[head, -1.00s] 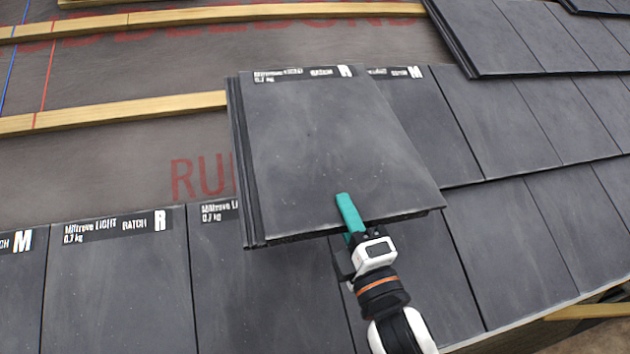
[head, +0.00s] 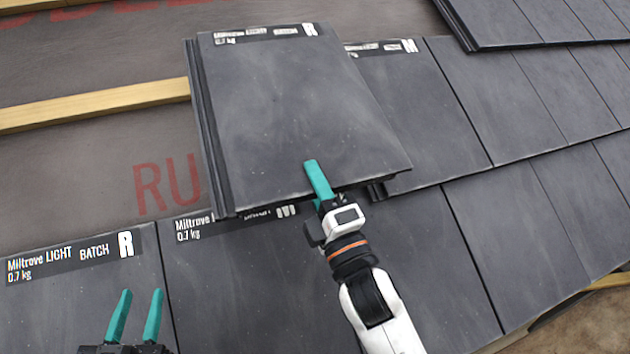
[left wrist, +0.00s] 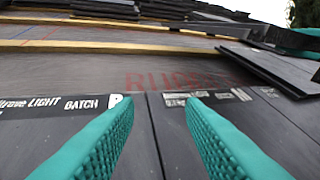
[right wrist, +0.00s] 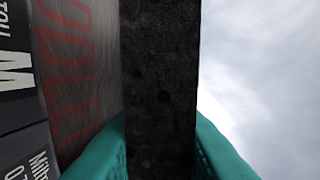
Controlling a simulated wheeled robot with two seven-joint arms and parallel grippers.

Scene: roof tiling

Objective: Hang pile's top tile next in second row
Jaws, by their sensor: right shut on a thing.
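A dark grey tile (head: 300,110) labelled R is held by its lower edge in my right gripper (head: 320,188). In the right wrist view the tile (right wrist: 160,80) stands edge-on between the teal fingers. In the head view it overlaps the left part of the second row's M tile (head: 425,110); contact with the roof beneath cannot be told. My left gripper (head: 135,318) is open and empty, low over the first row's R tile (head: 80,290). The left wrist view shows its two fingers (left wrist: 160,130) apart. The pile cannot be made out with certainty.
A wooden batten (head: 95,105) runs left from the held tile. Bare underlay with red lettering (head: 165,190) lies below it. Laid tiles (head: 540,230) cover the right side. More tiles (head: 540,20) lie at the upper right. The roof's edge is at lower right.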

